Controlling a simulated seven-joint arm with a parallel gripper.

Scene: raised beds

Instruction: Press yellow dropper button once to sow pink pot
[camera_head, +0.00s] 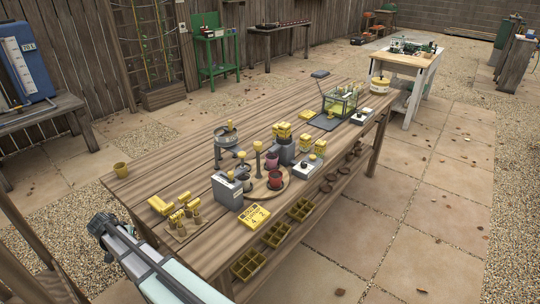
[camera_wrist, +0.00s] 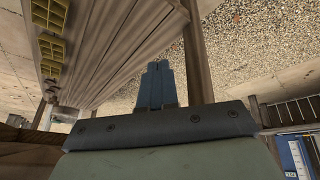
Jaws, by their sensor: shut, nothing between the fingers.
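A round wooden tray (camera_head: 262,196) sits on the long table and holds small pots. A dark pinkish pot (camera_head: 271,161) stands toward its back and a red pot (camera_head: 276,180) toward its front; I cannot tell surely which is the pink pot. A grey box (camera_head: 226,192) with a small yellow top (camera_head: 231,175) stands at the tray's left; it may be the dropper and button, too small to tell. My gripper (camera_head: 98,224) is at the table's near left end, well apart from the tray. In the wrist view its fingers (camera_wrist: 157,68) are together and empty.
A yellow number card (camera_head: 254,216) lies in front of the tray. Yellow-topped pieces (camera_head: 186,211) stand on a small board nearer my gripper. A grey round stand (camera_head: 228,140) and a glass case (camera_head: 341,103) stand farther back.

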